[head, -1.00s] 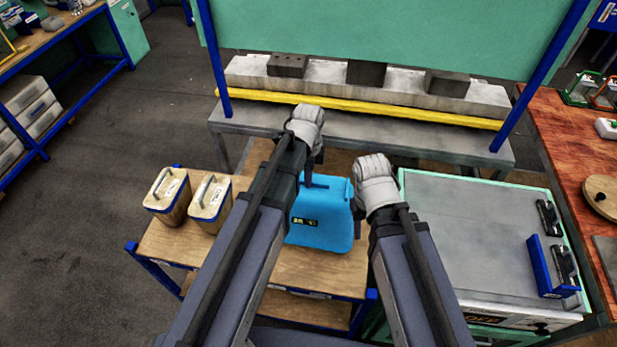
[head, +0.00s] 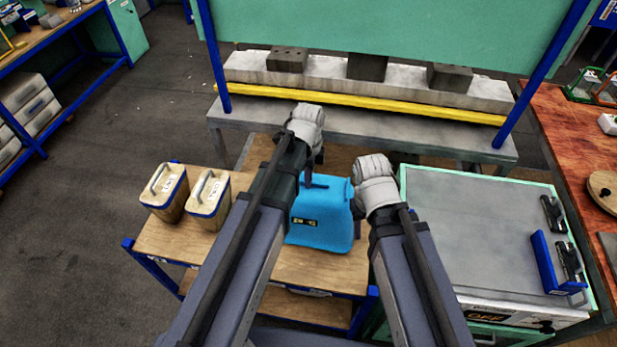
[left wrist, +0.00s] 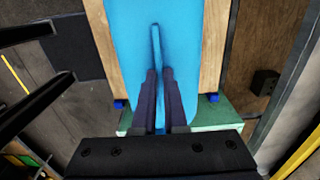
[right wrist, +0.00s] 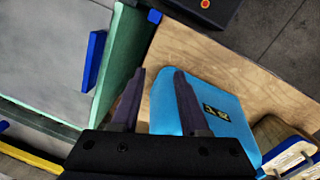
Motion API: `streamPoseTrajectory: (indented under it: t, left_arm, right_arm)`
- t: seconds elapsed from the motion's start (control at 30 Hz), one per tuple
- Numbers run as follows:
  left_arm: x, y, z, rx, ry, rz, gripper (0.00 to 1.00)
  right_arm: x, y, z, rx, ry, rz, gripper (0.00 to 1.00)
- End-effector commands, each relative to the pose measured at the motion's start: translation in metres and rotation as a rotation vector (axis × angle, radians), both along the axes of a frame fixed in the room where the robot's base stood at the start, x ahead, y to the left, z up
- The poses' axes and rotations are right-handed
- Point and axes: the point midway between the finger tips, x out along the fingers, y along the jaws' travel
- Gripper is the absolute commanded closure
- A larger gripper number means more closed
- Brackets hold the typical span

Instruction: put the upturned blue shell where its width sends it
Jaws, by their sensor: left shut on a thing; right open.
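The blue shell (head: 325,228) is over the wooden bench top, with a small dark label on its near side. A thin blue upright ridge on it shows in the left wrist view (left wrist: 156,45). My left gripper (head: 314,178) is at the top of the shell, its two fingers (left wrist: 158,72) shut on that ridge. My right gripper (head: 355,207) is at the shell's right side. In the right wrist view its fingers (right wrist: 158,78) are apart, one in front of the shell (right wrist: 215,100), the other beside it. Whether the shell touches the bench cannot be told.
Two wooden containers with handles and blue rims (head: 208,195) stand left on the bench (head: 170,240). A press with a grey top (head: 475,220) stands close on the right. Behind is a larger press with a yellow bar (head: 365,103) and dark blocks.

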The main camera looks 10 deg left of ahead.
Motion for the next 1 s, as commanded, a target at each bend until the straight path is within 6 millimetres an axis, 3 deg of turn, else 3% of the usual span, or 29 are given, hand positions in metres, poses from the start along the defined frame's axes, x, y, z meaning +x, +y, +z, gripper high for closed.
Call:
streamPoseTrajectory:
  t: [0.57,0.6,0.9,1.0]
  left_arm:
    - [0.0001,0.0000,-0.0091,0.000,0.000,0.000,1.00]
    - [0.0000,0.0000,-0.0090,0.000,0.000,0.000,0.89]
    - [0.0000,0.0000,-0.0084,0.000,0.000,0.000,0.55]
    - [0.0000,0.0000,-0.0084,0.000,0.000,0.000,0.55]
  right_arm:
    - [0.0000,0.0000,-0.0091,0.000,0.000,0.000,0.56]
    - [0.0000,0.0000,-0.0090,0.000,0.000,0.000,0.56]
    - [0.0000,0.0000,-0.0085,0.000,0.000,0.000,0.56]
    - [0.0000,0.0000,-0.0085,0.000,0.000,0.000,0.56]
